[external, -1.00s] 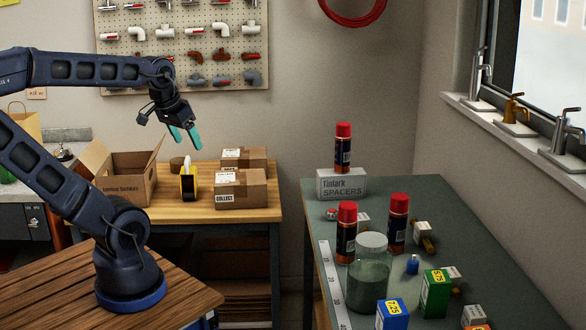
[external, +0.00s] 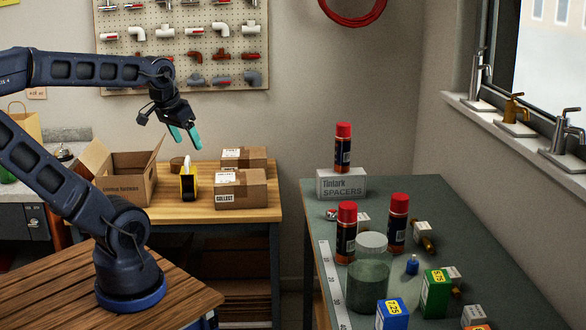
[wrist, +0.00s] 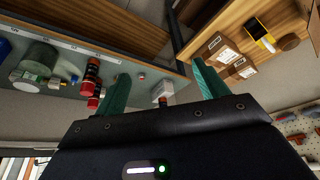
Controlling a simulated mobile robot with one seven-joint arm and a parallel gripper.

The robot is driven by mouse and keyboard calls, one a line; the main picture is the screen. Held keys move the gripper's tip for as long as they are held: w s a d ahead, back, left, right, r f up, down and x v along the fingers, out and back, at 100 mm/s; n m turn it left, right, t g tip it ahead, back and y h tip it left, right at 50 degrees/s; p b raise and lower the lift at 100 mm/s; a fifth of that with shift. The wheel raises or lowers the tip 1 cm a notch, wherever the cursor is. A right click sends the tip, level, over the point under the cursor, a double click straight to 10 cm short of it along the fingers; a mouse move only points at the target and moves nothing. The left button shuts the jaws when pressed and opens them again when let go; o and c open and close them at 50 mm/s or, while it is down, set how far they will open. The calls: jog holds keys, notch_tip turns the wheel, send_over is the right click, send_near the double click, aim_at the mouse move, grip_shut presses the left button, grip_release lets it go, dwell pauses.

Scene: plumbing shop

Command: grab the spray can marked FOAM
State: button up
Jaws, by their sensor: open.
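Three spray cans with red caps and dark bodies show in the external view. One can (external: 343,148) stands upright on a box at the back of the green-grey table. Two more stand on the tabletop, a left can (external: 346,230) and a right can (external: 397,222). Their labels are too small to read, so I cannot tell which is marked FOAM. My gripper (external: 188,138) is open and empty, in the air left of the cans and above the wooden bench. In the wrist view, a can (wrist: 91,75) shows beyond the left finger.
The box marked Tintark SPACERS (external: 341,186) carries the back can. A glass jar (external: 369,270) stands in front of the two tabletop cans. Small boxes, including a green one (external: 435,293), crowd the table's right and front. Cardboard boxes (external: 240,190) and a tape dispenser (external: 189,181) sit on the wooden bench.

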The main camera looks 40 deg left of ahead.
jog(key=shift+o, duration=0.5)
jog(key=m+g+h, duration=0.2)
jog(key=m+h, duration=0.2)
jog(key=m, duration=0.8)
send_over(343, 205)
jog(key=s+a, duration=0.1)
jog(key=a, duration=0.1)
notch_tip(343, 205, down, 12)
jog(key=shift+s+x, duration=0.2)
jog(key=shift+x, duration=2.2)
jog(key=shift+w+a+x, duration=0.1)
jog(key=shift+a+x, duration=0.1)
jog(key=shift+x, duration=1.3)
jog(key=shift+w+a+x, duration=0.1)
jog(key=shift+a+x, duration=0.05)
jog(key=shift+x, duration=1.3)
jog(key=shift+f, duration=0.1)
jog(key=c, duration=1.6)
